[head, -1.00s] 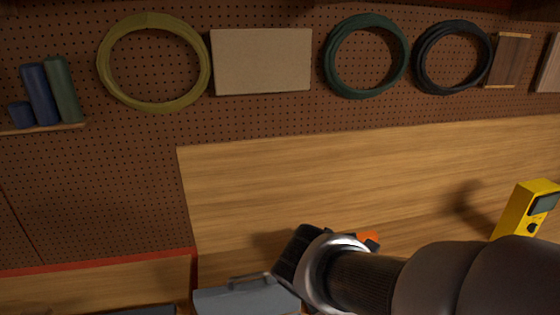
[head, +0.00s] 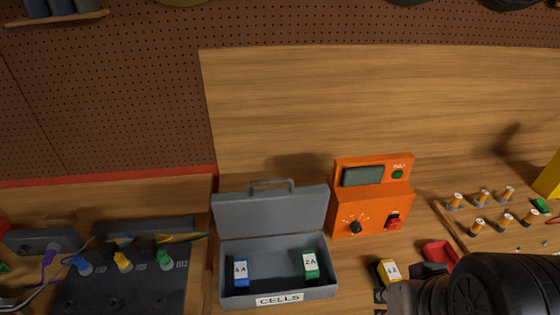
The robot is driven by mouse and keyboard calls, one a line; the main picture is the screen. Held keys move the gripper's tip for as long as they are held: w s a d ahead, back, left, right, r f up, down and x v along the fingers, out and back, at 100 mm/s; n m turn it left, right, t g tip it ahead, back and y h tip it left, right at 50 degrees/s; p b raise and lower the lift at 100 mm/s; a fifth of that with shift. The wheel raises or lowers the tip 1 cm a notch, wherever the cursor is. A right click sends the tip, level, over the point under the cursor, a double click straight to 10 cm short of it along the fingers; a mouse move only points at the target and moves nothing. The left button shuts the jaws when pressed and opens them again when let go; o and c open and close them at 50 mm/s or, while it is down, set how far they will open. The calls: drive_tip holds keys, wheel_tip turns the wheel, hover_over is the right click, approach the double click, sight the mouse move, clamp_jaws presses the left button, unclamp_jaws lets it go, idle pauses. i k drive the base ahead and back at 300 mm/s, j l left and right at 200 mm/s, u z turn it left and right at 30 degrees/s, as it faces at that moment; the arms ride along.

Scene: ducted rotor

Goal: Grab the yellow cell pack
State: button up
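The yellow cell pack (head: 382,272) has a white label that seems to read 4A. It is on the wooden bench, right of the open grey cells case and in front of the orange meter. My gripper (head: 380,298) is at the bottom of the head view, just in front of the pack in the picture. Its dark fingers are only partly visible, and my arm and the frame edge hide the rest. I cannot tell whether it touches the pack or how far its fingers are apart.
The grey case (head: 231,296), lid up, holds a blue pack (head: 241,280) and a green pack (head: 310,271). The orange meter (head: 365,210) stands behind the yellow pack. A red tray (head: 440,252) and a board with several orange-topped posts (head: 477,225) are right.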

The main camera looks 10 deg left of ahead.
sight(388, 272)
drive_tip(key=z, duration=0.45)
drive_tip(key=i+l+z, duration=0.25)
drive_tip(key=i+l, duration=0.05)
